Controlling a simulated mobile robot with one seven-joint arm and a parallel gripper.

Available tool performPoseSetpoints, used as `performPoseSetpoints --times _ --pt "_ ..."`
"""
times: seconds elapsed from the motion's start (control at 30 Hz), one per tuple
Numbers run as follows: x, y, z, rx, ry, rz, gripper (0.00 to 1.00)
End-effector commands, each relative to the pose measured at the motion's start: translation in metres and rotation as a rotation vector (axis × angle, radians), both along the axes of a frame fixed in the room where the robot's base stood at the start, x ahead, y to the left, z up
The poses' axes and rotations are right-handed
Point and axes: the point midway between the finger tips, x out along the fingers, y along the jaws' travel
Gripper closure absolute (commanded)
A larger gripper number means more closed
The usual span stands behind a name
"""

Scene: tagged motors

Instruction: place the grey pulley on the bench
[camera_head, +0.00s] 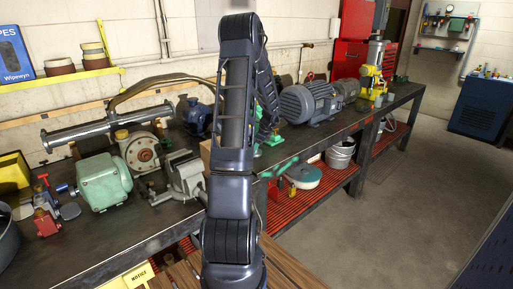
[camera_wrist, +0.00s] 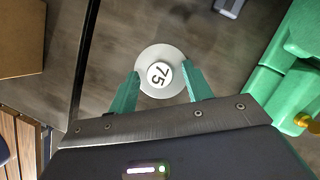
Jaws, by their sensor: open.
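My gripper (camera_wrist: 161,71) is open, with one green finger on each side of the disc. I cannot tell whether the fingertips are level with it or above it.
A large green machine (camera_wrist: 295,85) stands close on the right in the wrist view, and a brown box (camera_wrist: 20,35) at upper left. On the bench are a pale green motor (camera_head: 101,182), a vise (camera_head: 184,178) and a grey-blue motor (camera_head: 308,103). Bare bench shows at front left.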

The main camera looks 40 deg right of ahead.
Motion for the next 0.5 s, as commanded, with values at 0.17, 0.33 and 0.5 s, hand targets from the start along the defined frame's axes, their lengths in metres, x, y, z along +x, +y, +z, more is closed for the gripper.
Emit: performPoseSetpoints --times 0.17,0.33,0.5 --pt "-0.003 -0.003 0.012 -0.001 -0.002 -0.001 0.50" --pt "-0.012 -0.009 0.040 -0.003 -0.002 0.000 0.50" --pt "-0.023 -0.016 0.071 -0.002 -0.002 -0.001 0.50"
